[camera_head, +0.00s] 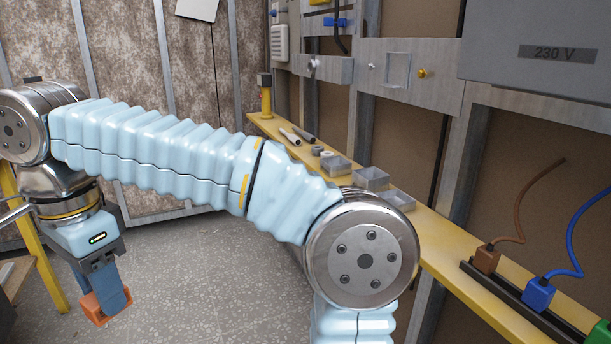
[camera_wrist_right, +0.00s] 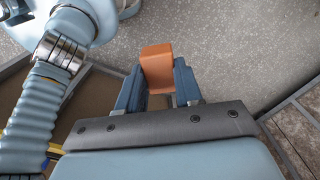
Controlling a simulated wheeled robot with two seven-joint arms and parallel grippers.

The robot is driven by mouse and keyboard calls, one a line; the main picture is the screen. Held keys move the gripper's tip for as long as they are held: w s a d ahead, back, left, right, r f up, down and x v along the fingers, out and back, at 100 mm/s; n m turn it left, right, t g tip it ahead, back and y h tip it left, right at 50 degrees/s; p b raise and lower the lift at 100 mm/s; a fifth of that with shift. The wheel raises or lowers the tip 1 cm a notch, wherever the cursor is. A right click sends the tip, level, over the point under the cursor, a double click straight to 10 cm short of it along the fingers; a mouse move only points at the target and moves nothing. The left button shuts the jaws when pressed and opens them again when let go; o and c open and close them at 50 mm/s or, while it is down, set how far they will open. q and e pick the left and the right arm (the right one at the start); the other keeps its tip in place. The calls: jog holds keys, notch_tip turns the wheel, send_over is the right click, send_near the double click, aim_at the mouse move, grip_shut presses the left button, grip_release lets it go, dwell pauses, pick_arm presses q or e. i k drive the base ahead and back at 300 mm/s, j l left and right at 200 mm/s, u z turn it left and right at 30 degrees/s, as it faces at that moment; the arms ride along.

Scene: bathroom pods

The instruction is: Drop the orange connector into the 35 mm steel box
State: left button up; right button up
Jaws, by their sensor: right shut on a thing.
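My right gripper (camera_head: 103,290) is at the lower left of the head view, pointing down over the grey floor. Its blue fingers are shut on the orange connector (camera_head: 94,310), which sticks out below the fingertips. The right wrist view shows the orange connector (camera_wrist_right: 157,66) held between both fingers of the gripper (camera_wrist_right: 158,80). Small grey steel boxes stand in a row on the yellow shelf: one farther (camera_head: 337,166), one in the middle (camera_head: 370,179) and one nearer (camera_head: 400,199). I cannot tell which is the 35 mm one. The left gripper does not show.
My right arm spans the head view in front of the shelf. The yellow shelf (camera_head: 440,232) also bears rods (camera_head: 290,137) and small round parts beyond the boxes. Brown (camera_head: 487,258), blue (camera_head: 538,294) and green connectors sit on a dark rail at the near right.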

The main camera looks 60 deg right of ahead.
aim_at(334, 170)
jog(key=k+j+z, duration=0.1)
jog(key=z, duration=0.3)
jog(key=k+z, duration=0.35)
jog(key=z, duration=0.75)
jog(key=i+j+z, duration=0.6)
jog(key=z, duration=0.15)
jog(key=i+j+z, duration=0.35)
jog(key=j, duration=0.15)
jog(key=k, duration=0.5)
